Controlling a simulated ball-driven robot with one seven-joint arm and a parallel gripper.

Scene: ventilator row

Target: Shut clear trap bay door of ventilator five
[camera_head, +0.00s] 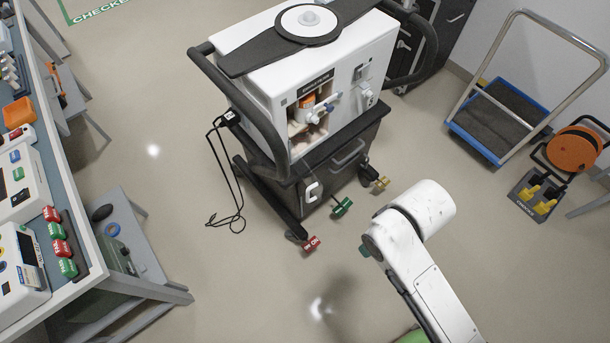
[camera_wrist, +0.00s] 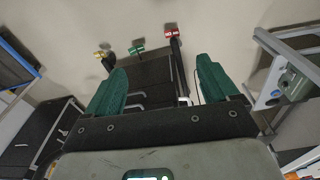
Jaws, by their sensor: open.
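A white ventilator (camera_head: 262,88) stands on a black cart (camera_head: 335,165) in the middle of the head view. A black label on its front is too small to read. Below the label is an open-looking bay (camera_head: 307,132) with an orange and white part and blue-tipped fittings. The cart's dark front lies beyond the fingers. In the head view my arm is right of and in front of the cart.
Red (camera_head: 310,244), green (camera_head: 342,207) and yellow (camera_head: 381,182) tags sit at the cart's foot. A black cable (camera_head: 238,190) hangs at its left. A workbench (camera_head: 75,200) stands at left. A trolley (camera_head: 500,120) and orange reel (camera_head: 574,149) are at right. The front floor is clear.

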